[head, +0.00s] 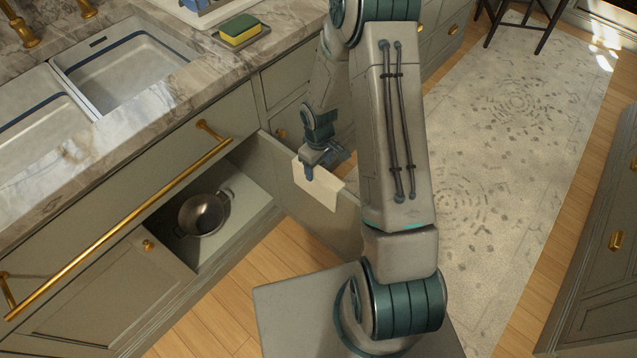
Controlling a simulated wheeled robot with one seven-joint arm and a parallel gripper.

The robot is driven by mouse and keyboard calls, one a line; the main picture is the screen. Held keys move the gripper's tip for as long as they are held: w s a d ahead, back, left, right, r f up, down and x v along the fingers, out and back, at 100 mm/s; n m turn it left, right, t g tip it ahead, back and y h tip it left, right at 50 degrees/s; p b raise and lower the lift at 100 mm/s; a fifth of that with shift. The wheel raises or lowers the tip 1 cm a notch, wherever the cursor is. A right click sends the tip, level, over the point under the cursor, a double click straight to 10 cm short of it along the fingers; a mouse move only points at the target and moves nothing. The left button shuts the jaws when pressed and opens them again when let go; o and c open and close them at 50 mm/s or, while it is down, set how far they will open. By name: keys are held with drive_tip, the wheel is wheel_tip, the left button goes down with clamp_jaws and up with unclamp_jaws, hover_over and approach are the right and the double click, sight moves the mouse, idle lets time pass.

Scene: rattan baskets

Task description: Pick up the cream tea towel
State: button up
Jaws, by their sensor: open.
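The cream tea towel (318,186) hangs folded over the top edge of an open grey cabinet door (347,229), below the counter. My gripper (323,168) points down right at the towel's top edge. Its jaws are open. From this view I cannot tell whether the fingers straddle the towel or touch it. My gripper hides a small part of the towel's upper edge.
A metal pot (204,213) stands inside the open cabinet. A brass rail (125,222) runs along the counter front. A sponge (240,29) lies by the sink (125,65). A patterned rug (500,130) covers floor at the right.

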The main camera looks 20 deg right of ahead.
sight(318, 171)
drive_tip(key=shift+s+a+f, duration=0.1)
drive_tip(key=shift+s+f, duration=0.05)
drive_tip(key=shift+f, duration=1.05)
drive_tip(key=shift+s+a+f, duration=0.1)
drive_tip(key=shift+f, duration=1.05)
drive_tip(key=c, duration=1.1)
drive_tip(key=shift+r, duration=0.15)
